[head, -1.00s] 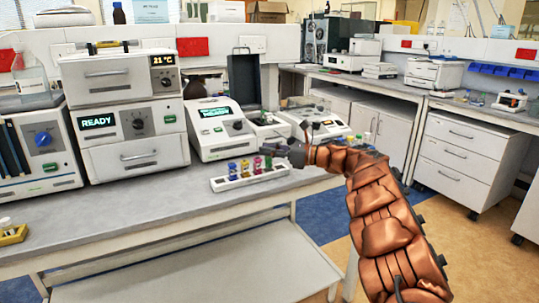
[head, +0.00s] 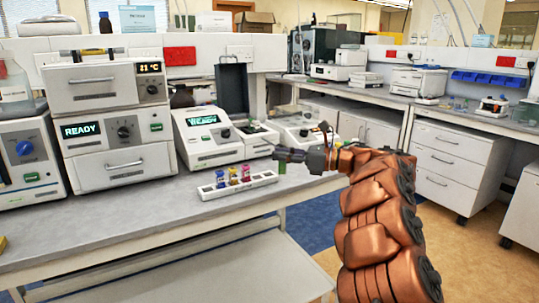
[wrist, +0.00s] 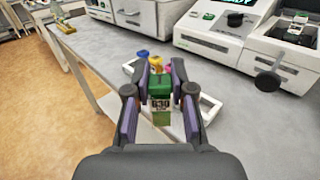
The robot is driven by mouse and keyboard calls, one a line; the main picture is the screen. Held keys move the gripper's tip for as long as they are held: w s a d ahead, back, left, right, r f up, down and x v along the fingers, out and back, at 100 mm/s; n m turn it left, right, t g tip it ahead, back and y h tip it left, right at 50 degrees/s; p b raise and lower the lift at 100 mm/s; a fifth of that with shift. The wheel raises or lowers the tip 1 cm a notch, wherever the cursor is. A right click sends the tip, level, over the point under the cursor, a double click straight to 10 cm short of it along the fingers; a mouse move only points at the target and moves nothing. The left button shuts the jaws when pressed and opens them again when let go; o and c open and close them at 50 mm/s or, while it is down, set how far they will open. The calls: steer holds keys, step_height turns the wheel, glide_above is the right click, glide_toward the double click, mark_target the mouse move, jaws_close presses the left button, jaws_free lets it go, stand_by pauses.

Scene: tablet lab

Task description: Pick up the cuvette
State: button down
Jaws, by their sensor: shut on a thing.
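The green-capped cuvette (wrist: 159,105) has a printed label and stands upright between my gripper's fingers in the wrist view. My gripper (wrist: 159,92) is shut on it. In the head view my gripper (head: 283,156) is over the bench's front edge by the rack's right end, with the green cuvette (head: 281,168) small below its fingertips. The white rack (head: 262,180) sits on the bench. It holds a blue cuvette (head: 220,179), a pink-red one (head: 233,175) and a yellow one (head: 246,173) in its left part; its right end looks empty.
A bench instrument with a lit screen (head: 207,138) stands behind the rack, with an open-lidded device (head: 256,140) to its right. Stacked oven-like units (head: 115,130) stand at left. The grey bench top (head: 130,215) is clear in front. Open floor lies to the right.

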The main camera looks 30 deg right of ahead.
steer(key=shift+s+d+r+b, duration=0.1)
steer(key=shift+s+d+b, duration=0.15)
steer(key=shift+s, duration=0.65)
steer(key=shift+s+d+r+b, duration=0.15)
steer(key=shift+s+b, duration=0.15)
steer(key=shift+s, duration=0.65)
steer(key=shift+s+d+b, duration=0.2)
steer(key=shift+s+b, duration=0.1)
steer(key=shift+s, duration=0.6)
steer(key=w+a+r+m+t+h+p, duration=0.15)
steer(key=w+a+p, duration=0.25)
steer(key=w+a, duration=0.45)
steer(key=w+a+r+m+t+h+p, duration=0.15)
steer(key=w+a+p, duration=0.3)
steer(key=w, duration=0.65)
steer(key=w+a+r+m+h+p, duration=0.1)
steer(key=a+h+p, duration=0.3)
steer(key=a, duration=0.5)
steer(key=w+a+r+m+t+h+p, duration=0.1)
steer(key=w+a+m+h+p, duration=0.1)
steer(key=a+m+h+p, duration=0.2)
steer(key=a+p, duration=0.3)
steer(key=a, duration=0.2)
steer(key=shift+w+r+h, duration=0.15)
steer(key=shift+r+h, duration=0.1)
steer(key=shift+h, duration=0.05)
